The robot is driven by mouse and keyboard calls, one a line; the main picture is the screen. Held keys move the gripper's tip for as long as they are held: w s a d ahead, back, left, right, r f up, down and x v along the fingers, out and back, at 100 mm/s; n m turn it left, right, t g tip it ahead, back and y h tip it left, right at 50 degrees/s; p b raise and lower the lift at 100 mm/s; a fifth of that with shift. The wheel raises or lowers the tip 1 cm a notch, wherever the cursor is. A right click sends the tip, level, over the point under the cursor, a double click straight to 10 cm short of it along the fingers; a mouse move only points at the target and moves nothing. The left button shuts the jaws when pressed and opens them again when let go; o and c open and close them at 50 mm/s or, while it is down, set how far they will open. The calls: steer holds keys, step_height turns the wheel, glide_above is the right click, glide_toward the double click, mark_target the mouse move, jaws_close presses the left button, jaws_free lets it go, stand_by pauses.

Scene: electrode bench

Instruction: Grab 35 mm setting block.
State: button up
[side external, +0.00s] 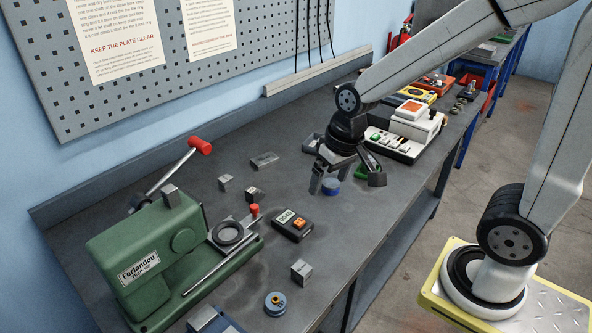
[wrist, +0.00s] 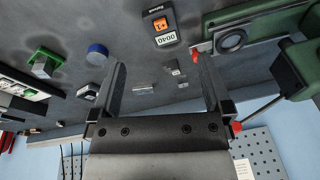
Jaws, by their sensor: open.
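Several small grey metal blocks lie on the bench: a cube-like block (side external: 225,182), a marked block (side external: 255,194), a flat longer block (side external: 264,160) and a block near the front edge (side external: 301,270). I cannot read their sizes, so I cannot tell which is 35 mm. My gripper (side external: 346,184) is open and empty above the bench, right of the first three blocks. In the wrist view my gripper (wrist: 161,70) has its fingers wide apart. The marked block (wrist: 172,66), the flat block (wrist: 143,89) and the cube-like block (wrist: 182,85) show between them, farther off.
A green machine (side external: 145,255) with a red-knobbed lever stands at left. A black digital readout (side external: 293,225) lies mid-bench. A blue disc (side external: 331,187) and a green piece (side external: 361,172) lie by my gripper. A white device (side external: 412,128) stands behind. A blue-rimmed round part (side external: 275,303) is in front.

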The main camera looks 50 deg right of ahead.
steer(key=w+d+m+t+y, duration=0.15)
steer(key=w+m+y, duration=0.25)
steer(key=w+m, duration=0.45)
steer(key=w+d+m+t+y, duration=0.1)
steer(key=w+d+m+y, duration=0.3)
steer(key=w, duration=0.8)
steer(key=w+d+m+t+y, duration=0.1)
steer(key=w+m+y, duration=0.2)
steer(key=w+m, duration=0.65)
steer(key=n, duration=0.1)
glide_toward(225, 178)
steer(key=shift+w+a+f+y, duration=0.25)
steer(key=shift+a+f, duration=0.1)
steer(key=shift+f, duration=0.2)
steer(key=shift+w+a+f+y, duration=0.15)
steer(key=shift+w+a+f, duration=0.15)
steer(key=shift+f, duration=0.45)
steer(key=shift+x, duration=3.9)
steer(key=shift+a+r, duration=0.1)
steer(key=shift+r, duration=0.05)
jaws_close()
